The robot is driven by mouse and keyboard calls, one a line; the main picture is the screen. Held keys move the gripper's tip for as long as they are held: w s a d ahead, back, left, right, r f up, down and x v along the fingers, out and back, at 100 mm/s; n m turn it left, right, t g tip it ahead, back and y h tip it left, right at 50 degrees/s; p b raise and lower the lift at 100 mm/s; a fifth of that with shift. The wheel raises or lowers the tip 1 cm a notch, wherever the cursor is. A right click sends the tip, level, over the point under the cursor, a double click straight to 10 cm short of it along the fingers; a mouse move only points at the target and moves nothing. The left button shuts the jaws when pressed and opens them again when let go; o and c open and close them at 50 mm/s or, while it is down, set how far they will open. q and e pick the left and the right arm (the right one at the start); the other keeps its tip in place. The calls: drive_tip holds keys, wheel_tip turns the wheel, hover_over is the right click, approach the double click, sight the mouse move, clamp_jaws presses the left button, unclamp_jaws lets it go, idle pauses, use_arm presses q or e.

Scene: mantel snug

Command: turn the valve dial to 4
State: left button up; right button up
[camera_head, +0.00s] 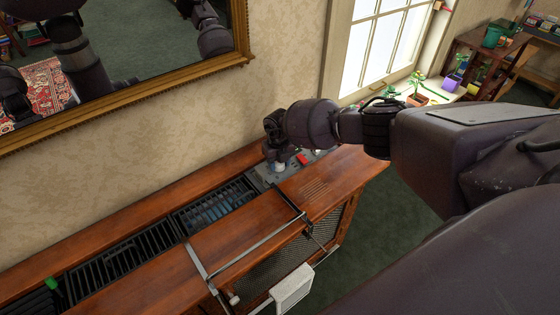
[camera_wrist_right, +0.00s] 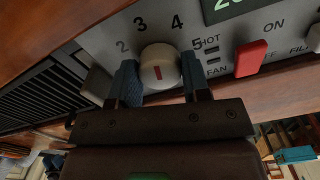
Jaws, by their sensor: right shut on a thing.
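The valve dial (camera_wrist_right: 160,68) is a round cream knob with a red mark, on a grey panel (camera_wrist_right: 100,42) printed with 2, 3, 4 and 5 around it. The red mark runs nearly upright, roughly toward the space between 3 and 4; I cannot tell its exact setting. My right gripper (camera_wrist_right: 158,88) is shut on the dial, one finger on each side. In the head view my right gripper (camera_head: 276,153) reaches down onto the panel, with a pale bit of the dial (camera_head: 279,167) below it. My left gripper is not in view.
A red switch (camera_wrist_right: 251,58) marked ON sits right of the dial, below a dark display (camera_wrist_right: 228,8). The panel is set in a wooden cabinet top (camera_head: 235,246) with black grilles (camera_head: 120,257). A gilt-framed mirror (camera_head: 130,50) hangs behind; a window (camera_head: 385,45) is at right.

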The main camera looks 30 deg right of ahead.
drive_tip(key=m+p, duration=0.1)
drive_tip(key=m, duration=0.1)
drive_tip(key=shift+r+m, duration=0.15)
drive_tip(key=shift+m, duration=0.25)
drive_tip(key=shift+m+p, duration=0.35)
drive_tip(key=shift+m, duration=1.35)
drive_tip(key=shift+f, duration=0.2)
drive_tip(key=o, duration=0.9)
